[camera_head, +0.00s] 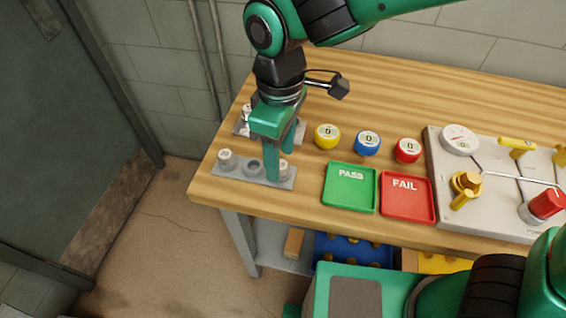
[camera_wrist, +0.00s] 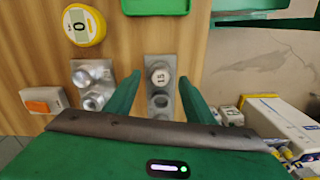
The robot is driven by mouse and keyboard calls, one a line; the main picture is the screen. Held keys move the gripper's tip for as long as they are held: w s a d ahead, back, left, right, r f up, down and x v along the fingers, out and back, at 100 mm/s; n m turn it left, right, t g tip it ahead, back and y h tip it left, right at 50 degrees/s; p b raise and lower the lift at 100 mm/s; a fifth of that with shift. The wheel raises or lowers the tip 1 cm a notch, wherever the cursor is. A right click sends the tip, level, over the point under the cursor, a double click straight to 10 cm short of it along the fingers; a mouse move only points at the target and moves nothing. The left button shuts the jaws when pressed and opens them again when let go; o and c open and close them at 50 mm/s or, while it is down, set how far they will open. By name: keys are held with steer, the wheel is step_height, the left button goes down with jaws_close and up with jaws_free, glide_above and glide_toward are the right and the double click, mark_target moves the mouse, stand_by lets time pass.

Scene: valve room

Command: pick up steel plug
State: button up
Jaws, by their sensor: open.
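A grey rack (camera_head: 240,174) stands at the table's front left corner, with light round-topped pieces at its left and right ends and a dark round spot between them. The right-hand piece (camera_head: 284,168) is partly behind a finger; in the wrist view its top (camera_wrist: 160,74) reads "15". I cannot tell which piece is the steel plug. My gripper (camera_head: 279,158) is open and points down over this rack. In the wrist view its fingertips (camera_wrist: 160,82) lie either side of the rack, with nothing gripped. Contact with the pieces cannot be told.
A second rack with silvery fittings (camera_wrist: 92,84) stands behind, partly hidden by my gripper in the head view. Yellow (camera_head: 327,136), blue (camera_head: 368,143) and red (camera_head: 407,150) gauges, green PASS (camera_head: 350,195) and red FAIL (camera_head: 406,204) trays and a valve panel (camera_head: 485,205) lie right.

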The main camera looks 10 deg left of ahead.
steer(key=shift+f, duration=0.6)
steer(key=c, duration=1.2)
steer(key=shift+c, duration=0.2)
steer(key=shift+r, duration=0.1)
